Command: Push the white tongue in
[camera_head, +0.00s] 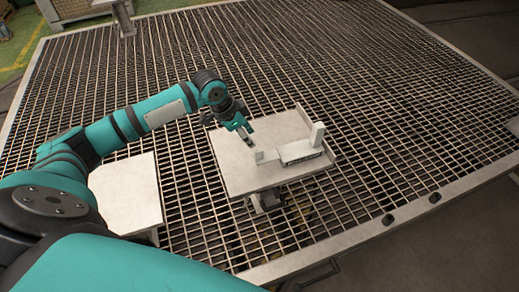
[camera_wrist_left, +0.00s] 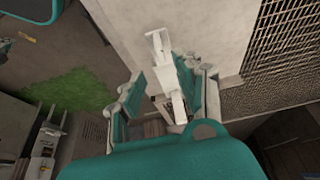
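A white fixture (camera_head: 300,151) lies on a pale table top. A tall white upright (camera_head: 318,134) stands at its right end and a smaller white plate (camera_head: 266,156) at its left end, nearest my gripper. I cannot tell for sure which part is the tongue. My left gripper (camera_head: 246,135) is above the table, left of and apart from the small plate. In the left wrist view the fingers of the left gripper (camera_wrist_left: 168,90) are spread, with a white piece (camera_wrist_left: 166,66) showing beyond and between them; they do not visibly grip it. My right gripper is not in view.
The pale table top (camera_head: 240,170) has a raised edge on its right side and is bare left of the fixture. Another pale table (camera_head: 128,195) stands to the left, beneath my arm. Metal grating (camera_head: 400,110) surrounds both.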

